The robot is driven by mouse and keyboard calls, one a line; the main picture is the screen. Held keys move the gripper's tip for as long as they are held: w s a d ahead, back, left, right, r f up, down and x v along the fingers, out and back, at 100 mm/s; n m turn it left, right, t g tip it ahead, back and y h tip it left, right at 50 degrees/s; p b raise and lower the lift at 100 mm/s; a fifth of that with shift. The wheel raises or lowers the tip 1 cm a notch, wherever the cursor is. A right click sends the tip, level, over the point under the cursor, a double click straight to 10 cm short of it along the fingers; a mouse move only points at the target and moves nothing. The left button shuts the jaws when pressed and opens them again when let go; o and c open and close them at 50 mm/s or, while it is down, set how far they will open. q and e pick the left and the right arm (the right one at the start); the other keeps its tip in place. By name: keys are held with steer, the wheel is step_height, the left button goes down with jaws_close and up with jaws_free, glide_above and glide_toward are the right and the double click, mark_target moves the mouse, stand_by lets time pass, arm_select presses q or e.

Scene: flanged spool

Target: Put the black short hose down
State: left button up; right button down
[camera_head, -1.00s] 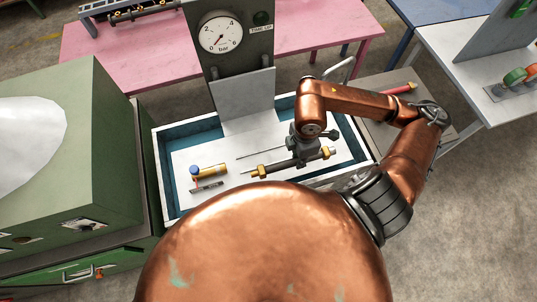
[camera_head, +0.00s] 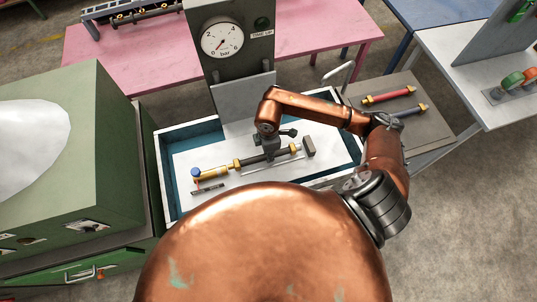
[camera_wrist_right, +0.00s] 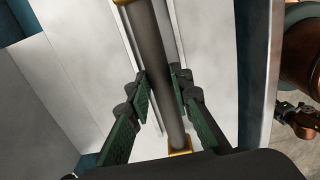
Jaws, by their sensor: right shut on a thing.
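The black short hose (camera_head: 254,158) is a dark straight tube with brass end fittings. It is low over the white floor of the blue-walled tray (camera_head: 350,125); I cannot tell whether it touches. My right gripper (camera_head: 269,154) points down onto the middle of the hose. In the right wrist view the hose (camera_wrist_right: 163,70) runs lengthwise between the green-padded fingers of the right gripper (camera_wrist_right: 160,88), which is shut on it. Brass shows at both its ends there. My left gripper is not in view.
A brass cylinder with a blue cap (camera_head: 212,173) lies close to the hose's left end, with a small dark item (camera_head: 207,188) below it. A dark block (camera_head: 309,147) stands right of the hose. The gauge panel (camera_head: 225,50) rises behind.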

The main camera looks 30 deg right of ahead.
steer(key=shift+f, duration=0.7)
steer(key=shift+f, duration=0.1)
steer(key=c, duration=1.7)
jaws_free()
steer(key=shift+c, duration=0.2)
step_height(320, 180, up, 12)
steer(key=shift+b, duration=0.35)
